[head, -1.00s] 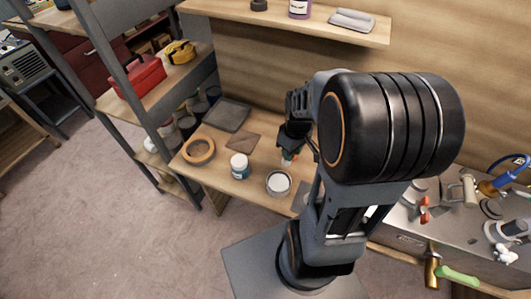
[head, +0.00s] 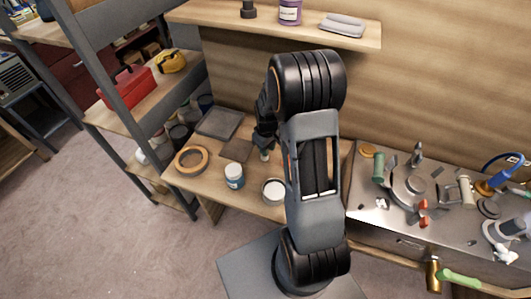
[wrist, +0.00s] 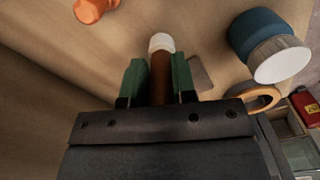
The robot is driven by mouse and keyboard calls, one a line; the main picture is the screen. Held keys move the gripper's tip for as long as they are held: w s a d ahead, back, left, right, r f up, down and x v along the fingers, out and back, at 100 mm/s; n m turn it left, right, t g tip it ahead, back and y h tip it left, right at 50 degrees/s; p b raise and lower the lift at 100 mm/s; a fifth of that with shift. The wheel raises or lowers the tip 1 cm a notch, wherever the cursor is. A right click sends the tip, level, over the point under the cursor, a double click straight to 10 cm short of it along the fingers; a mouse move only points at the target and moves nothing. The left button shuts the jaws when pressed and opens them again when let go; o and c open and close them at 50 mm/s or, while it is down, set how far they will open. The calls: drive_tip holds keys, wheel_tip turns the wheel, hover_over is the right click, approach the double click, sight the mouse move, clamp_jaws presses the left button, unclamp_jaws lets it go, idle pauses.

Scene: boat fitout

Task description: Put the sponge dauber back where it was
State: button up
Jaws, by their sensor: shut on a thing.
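My gripper (wrist: 160,82) is shut on the sponge dauber (wrist: 161,72), a brown cylinder with a white tip, held between its green fingertips in the wrist view. In the head view my gripper (head: 264,146) is over the wooden bench (head: 215,187), right of a brown square sheet (head: 236,150) and behind a blue jar. The dauber's pale tip (head: 265,156) shows just below it, pointing down. I cannot tell whether the tip touches the bench.
A blue jar (head: 234,177), an open white-topped tin (head: 273,190), a tape roll (head: 191,160) and a dark tray (head: 219,123) stand on the bench. A shelf (head: 290,28) hangs above. In the wrist view an orange object (wrist: 95,8) is at upper left.

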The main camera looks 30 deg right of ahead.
drive_tip(key=f, duration=0.3)
drive_tip(key=shift+w+f, duration=0.1)
drive_tip(key=shift+w, duration=0.25)
drive_tip(key=shift+f, duration=0.35)
drive_tip(key=shift+f, duration=0.2)
drive_tip(key=o, duration=0.9)
drive_tip(key=shift+r, duration=0.15)
